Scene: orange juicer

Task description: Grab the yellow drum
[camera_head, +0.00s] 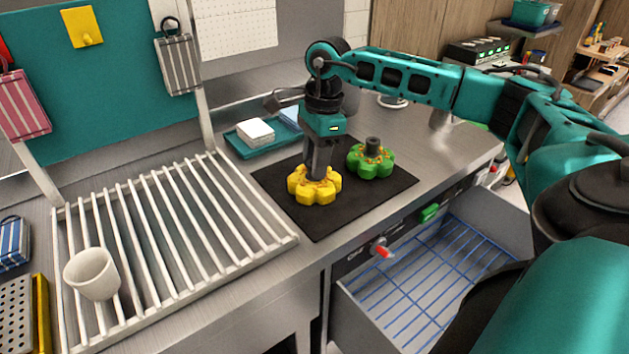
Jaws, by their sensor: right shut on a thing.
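The yellow drum (314,192) is a lobed, flower-shaped piece standing on a black mat (335,220) on the metal counter. My right gripper (318,176) points straight down at its middle and is shut on it; the fingers hide the drum's central part. The drum appears to rest on the mat. A similar green drum (371,162) with a dark central knob stands on the mat just to the right and slightly behind. My left gripper is not in view.
A white slatted rack (165,235) with a white cup (92,274) fills the counter's left. A teal tray (250,147) with white items lies behind the mat. An open drawer (420,290) with a blue wire grid is below right. Counter right of the mat is mostly free.

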